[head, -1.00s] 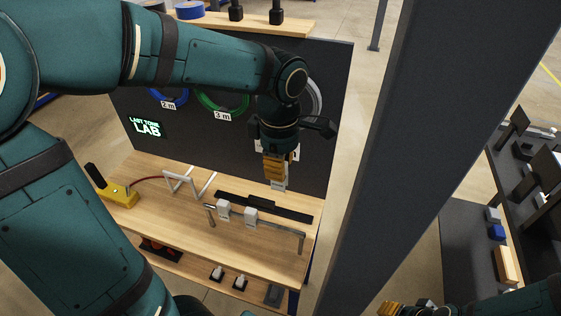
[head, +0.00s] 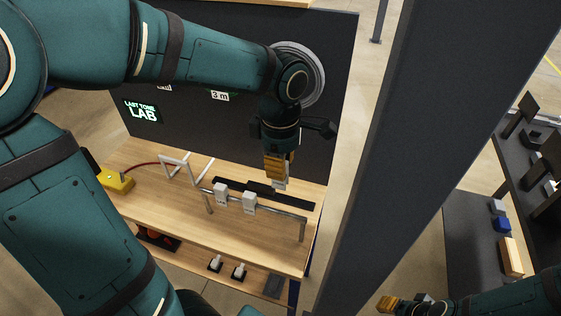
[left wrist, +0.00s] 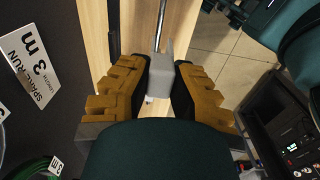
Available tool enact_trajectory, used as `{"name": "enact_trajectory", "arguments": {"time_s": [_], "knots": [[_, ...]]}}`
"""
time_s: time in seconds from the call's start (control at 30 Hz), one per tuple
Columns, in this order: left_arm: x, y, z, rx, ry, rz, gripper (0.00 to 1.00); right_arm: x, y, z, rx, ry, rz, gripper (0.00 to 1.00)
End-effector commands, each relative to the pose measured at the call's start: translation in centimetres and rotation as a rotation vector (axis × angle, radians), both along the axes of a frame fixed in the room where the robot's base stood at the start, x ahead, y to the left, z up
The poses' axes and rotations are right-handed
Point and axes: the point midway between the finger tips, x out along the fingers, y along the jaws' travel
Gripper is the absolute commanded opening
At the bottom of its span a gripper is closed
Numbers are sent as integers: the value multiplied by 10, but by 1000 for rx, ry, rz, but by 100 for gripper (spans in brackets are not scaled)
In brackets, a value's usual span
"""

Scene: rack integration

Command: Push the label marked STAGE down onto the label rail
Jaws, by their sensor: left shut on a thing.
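My left gripper (head: 278,175) is shut on a pale grey label (head: 280,184) and holds it just above the right part of the label rail (head: 275,208). In the left wrist view the label (left wrist: 162,80) sits between the orange fingers, with the metal rail (left wrist: 161,22) running away beyond it. I cannot tell whether the label touches the rail, and no STAGE marking is readable. Two white labels (head: 222,193) and (head: 249,203) stand on the rail to the left. My right gripper (head: 388,304) is at the lower right, away from the bench; its jaw opening is unclear.
A wooden bench (head: 180,219) carries the rail, a white wire stand (head: 176,167), a yellow device (head: 116,180) and a black strip. A dark panel (head: 200,120) stands behind. A thick dark post (head: 410,150) rises right of the bench. A cart with small boxes is farther right.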

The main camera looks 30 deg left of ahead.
Motion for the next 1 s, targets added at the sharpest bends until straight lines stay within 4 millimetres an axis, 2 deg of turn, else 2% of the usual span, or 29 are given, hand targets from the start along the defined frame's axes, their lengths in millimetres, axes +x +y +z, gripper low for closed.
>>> {"name": "enact_trajectory", "arguments": {"time_s": [0.17,0.23,0.5,0.6,1.0], "knots": [[0,0,-1,0,0,0,0,0,0,0,0,0,0,42],[0,1,-8,1,2,1,0,0,0,-2,0,0,0,42],[-1,7,-73,1,4,0,0,0,1,-20,-3,2,0,42],[-2,8,-87,0,3,0,0,0,1,-23,-4,2,0,42],[-2,9,-90,0,-1,0,0,0,1,-22,-4,0,0,42]]}}
